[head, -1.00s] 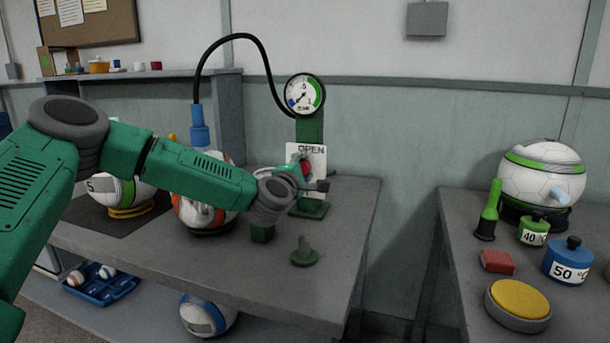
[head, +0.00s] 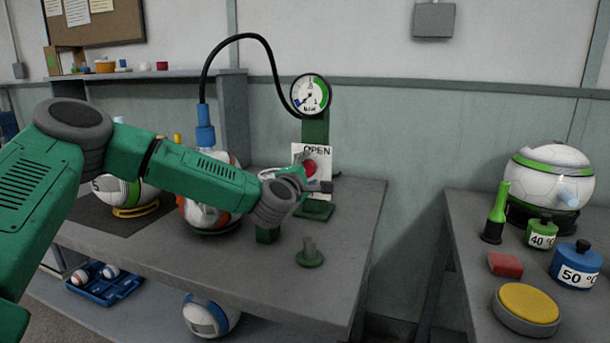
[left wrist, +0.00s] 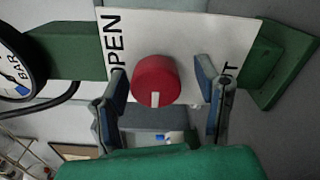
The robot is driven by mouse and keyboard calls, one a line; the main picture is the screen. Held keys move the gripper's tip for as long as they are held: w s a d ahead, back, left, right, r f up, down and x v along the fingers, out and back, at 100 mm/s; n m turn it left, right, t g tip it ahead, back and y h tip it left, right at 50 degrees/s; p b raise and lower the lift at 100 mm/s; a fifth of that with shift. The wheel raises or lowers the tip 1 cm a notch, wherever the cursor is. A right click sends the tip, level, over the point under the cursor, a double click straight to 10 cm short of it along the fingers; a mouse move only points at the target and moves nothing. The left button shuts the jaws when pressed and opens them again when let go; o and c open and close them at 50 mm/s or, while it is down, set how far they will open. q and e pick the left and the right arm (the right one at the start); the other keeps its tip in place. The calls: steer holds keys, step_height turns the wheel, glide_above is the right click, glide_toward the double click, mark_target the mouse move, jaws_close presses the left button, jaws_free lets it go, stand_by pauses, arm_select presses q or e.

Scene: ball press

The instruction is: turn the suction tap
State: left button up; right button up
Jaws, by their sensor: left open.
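The suction tap is a round red knob (head: 311,167) with a white mark, set on a white panel (head: 325,154) lettered OPEN on the green gauge stand (head: 316,130). My left gripper (head: 308,178) is at the panel and partly hides the knob in the head view. In the left wrist view the knob (left wrist: 157,78) lies between the two spread fingers of the open gripper (left wrist: 163,95), with a gap on both sides. The white mark points to the bottom of that picture. The panel's other word is partly hidden by a finger. My right gripper is not in view.
A round gauge (head: 310,94) tops the stand, with a black hose (head: 240,37) running to a blue fitting (head: 205,130) above a ball (head: 190,212). A short green-based peg (head: 310,253) stands in front. The right table (head: 470,270) holds another ball and weights.

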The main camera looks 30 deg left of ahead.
arm_select(q)
steer(key=v, duration=1.1)
steer(key=shift+s, duration=0.4)
steer(key=shift+f, duration=0.15)
